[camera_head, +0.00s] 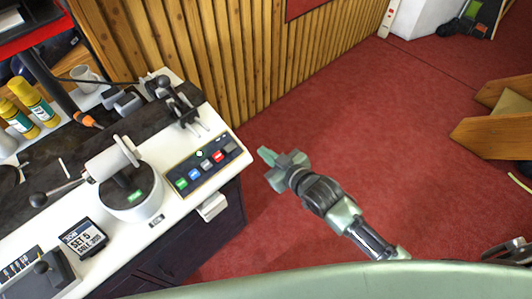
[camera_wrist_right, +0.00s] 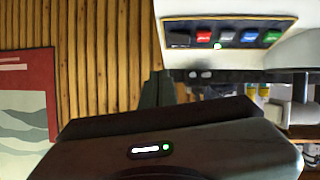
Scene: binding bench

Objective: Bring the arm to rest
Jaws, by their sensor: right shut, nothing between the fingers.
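My right gripper (camera_head: 268,157) is in the middle of the head view, over the red carpet and just right of the bench corner. Its fingers are shut with nothing between them, and they point up and left toward the bench. It is apart from the bench. In the right wrist view, the dark gripper body (camera_wrist_right: 180,145) fills the lower part. My left gripper does not show in the head view.
The white bench (camera_head: 215,190) carries a panel of coloured buttons (camera_head: 205,167), a white lever device (camera_head: 130,190) and a "SET 5" display (camera_head: 84,238). A slatted wood wall (camera_head: 225,60) stands behind. Red carpet (camera_head: 370,140) is clear to the right, up to a wooden piece (camera_head: 495,130).

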